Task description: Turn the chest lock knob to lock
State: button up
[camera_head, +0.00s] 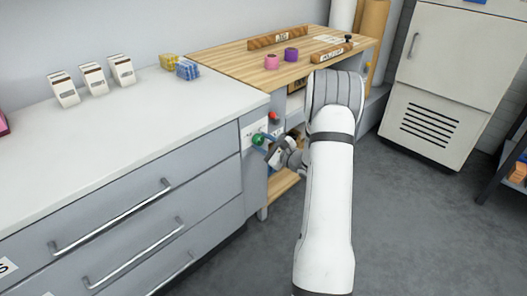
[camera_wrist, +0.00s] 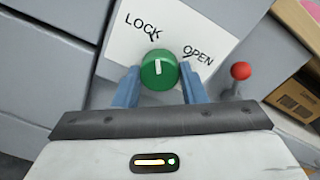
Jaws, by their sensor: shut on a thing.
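The green chest lock knob (camera_wrist: 158,72) sits on a white plate (camera_wrist: 120,50) marked LOCK at upper left and OPEN at right in the wrist view. Its white pointer line stands nearly upright in that view, between the two words and closer in direction to LOCK. My gripper (camera_wrist: 161,86) is shut on the knob, one blue finger on each side. In the head view the knob (camera_head: 258,139) is on the end face of the grey drawer chest (camera_head: 150,200), with my gripper (camera_head: 264,145) at it from the right.
A red ball-topped lever (camera_wrist: 240,71) stands just right of the plate, close to my right finger. A wooden bench (camera_head: 230,55) with tape rolls (camera_head: 271,62) adjoins the chest. A white cabinet (camera_head: 450,80) stands at the right. The grey floor (camera_head: 400,220) right of my arm is clear.

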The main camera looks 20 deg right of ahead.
jog(key=shift+d+f+n+b, duration=0.1)
jog(key=shift+n+b, duration=1)
jog(key=shift+b, duration=0.2)
jog(key=o, duration=1)
jog(key=p+v, duration=0.1)
jog(key=v, duration=0.6)
jog(key=shift+s, duration=0.45)
